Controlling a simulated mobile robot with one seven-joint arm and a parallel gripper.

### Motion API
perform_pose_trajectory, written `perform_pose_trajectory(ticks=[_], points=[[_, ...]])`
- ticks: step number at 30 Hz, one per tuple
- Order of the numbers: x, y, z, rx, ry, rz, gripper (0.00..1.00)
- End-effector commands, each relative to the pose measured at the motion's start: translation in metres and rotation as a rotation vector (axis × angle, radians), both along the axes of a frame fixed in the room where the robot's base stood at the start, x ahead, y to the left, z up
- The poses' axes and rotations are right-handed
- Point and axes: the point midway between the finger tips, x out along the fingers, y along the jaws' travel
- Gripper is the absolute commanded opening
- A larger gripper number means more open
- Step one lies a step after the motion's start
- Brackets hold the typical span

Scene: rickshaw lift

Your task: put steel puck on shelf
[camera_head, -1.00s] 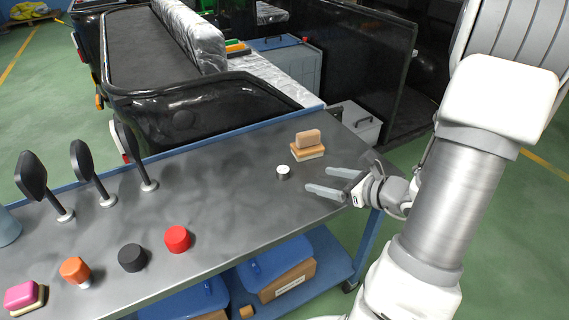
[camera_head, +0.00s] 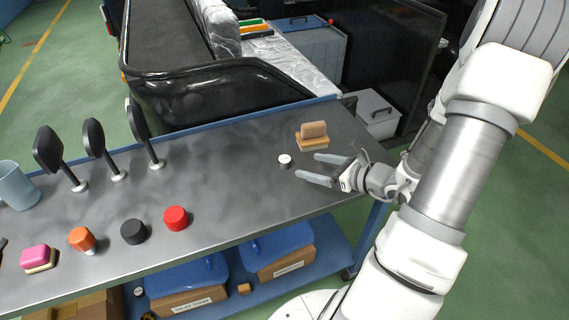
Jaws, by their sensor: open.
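A small silvery-white puck (camera_head: 285,161), which looks like the steel puck, sits on the dark metal tabletop (camera_head: 235,170) toward its right end. My gripper (camera_head: 308,168) is open, low over the table, with its two grey fingers pointing left toward the puck. The puck is just left of the fingertips, not clearly between them. A blue lower shelf (camera_head: 335,255) shows under the table, holding boxes with blue lids.
A tan block stack (camera_head: 312,136) stands close behind my fingers. A red puck (camera_head: 176,218), a black puck (camera_head: 134,231), an orange-topped piece (camera_head: 82,239) and a pink block (camera_head: 38,257) line the front. Black mirrors (camera_head: 96,140) stand at the back left.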

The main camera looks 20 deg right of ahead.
Motion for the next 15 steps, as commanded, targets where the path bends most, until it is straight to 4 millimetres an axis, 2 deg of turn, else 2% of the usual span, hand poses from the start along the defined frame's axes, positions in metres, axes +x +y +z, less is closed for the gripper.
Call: perform_pose_trajectory(ticks=[1,6,15], points=[[0.010,0.007,-0.007,0.002,-0.001,0.005,0.82],[0.035,0.018,-0.018,0.001,0.000,0.003,0.82],[0.055,0.027,-0.028,0.001,0.000,0.002,0.82]])
